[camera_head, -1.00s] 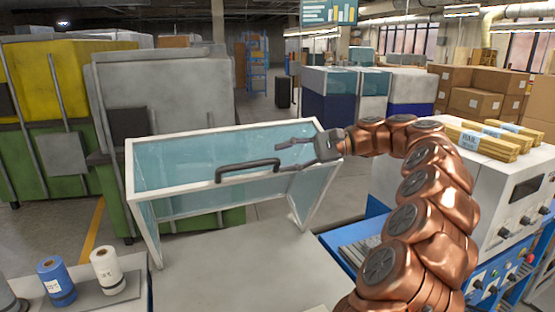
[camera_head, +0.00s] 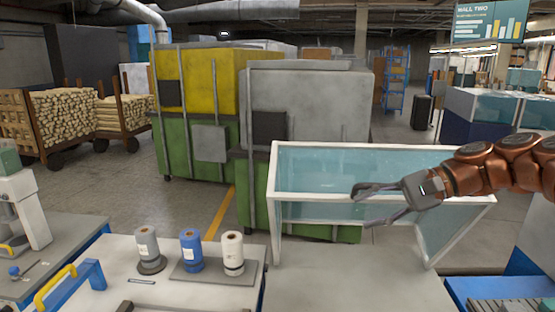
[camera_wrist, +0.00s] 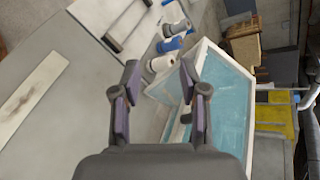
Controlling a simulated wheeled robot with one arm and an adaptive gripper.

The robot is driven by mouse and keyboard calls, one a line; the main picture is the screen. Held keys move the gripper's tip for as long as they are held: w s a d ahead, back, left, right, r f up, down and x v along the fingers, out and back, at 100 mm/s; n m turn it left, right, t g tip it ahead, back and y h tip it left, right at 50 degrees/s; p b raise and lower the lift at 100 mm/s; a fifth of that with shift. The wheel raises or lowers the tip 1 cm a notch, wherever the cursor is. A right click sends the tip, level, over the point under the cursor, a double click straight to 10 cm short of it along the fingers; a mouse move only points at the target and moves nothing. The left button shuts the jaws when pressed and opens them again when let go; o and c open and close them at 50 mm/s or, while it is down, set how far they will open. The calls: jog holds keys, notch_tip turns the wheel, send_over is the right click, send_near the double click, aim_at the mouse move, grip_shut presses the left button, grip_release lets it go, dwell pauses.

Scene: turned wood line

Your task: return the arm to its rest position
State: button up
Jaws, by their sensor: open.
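My gripper (camera_head: 361,206) is at the right in the head view, held out in front of the white-framed clear guard (camera_head: 310,207). Its two fingers point left and are apart, with nothing between them. My copper-coloured arm reaches in from the right edge. The guard's dark handle cannot be told apart from the gripper in the head view. In the wrist view the open fingers (camera_wrist: 160,72) frame the grey top and some spools beyond. The guard's teal panel (camera_wrist: 228,108) lies to their right.
Grey, blue and white spools (camera_head: 191,250) stand on the bench at lower middle. A blue frame with a yellow handle (camera_head: 55,286) is at lower left. Green-yellow and grey machines (camera_head: 195,85) stand behind. Log carts (camera_head: 62,118) are at far left. Open floor lies between them.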

jog(key=s+a+f+n+g+h, duration=0.25)
jog(key=s+a+f, duration=0.25)
jog(key=s, duration=0.3)
jog(key=s+a+f+n+g+h, duration=0.1)
jog(key=s+a+f+n+h, duration=0.15)
jog(key=s+a+f, duration=0.35)
jog(key=s+d+f+n+h, duration=0.1)
jog(key=s+d+f+h, duration=0.2)
jog(key=s+d+f, duration=0.2)
jog(key=s+d+f+n+h, duration=0.1)
jog(key=s+d+f+h, duration=0.3)
jog(key=s, duration=0.8)
jog(key=shift+s+d+f+n, duration=0.15)
jog(key=shift+d+f+n, duration=0.15)
jog(key=shift+d+f, duration=0.5)
jog(key=shift+f, duration=0.15)
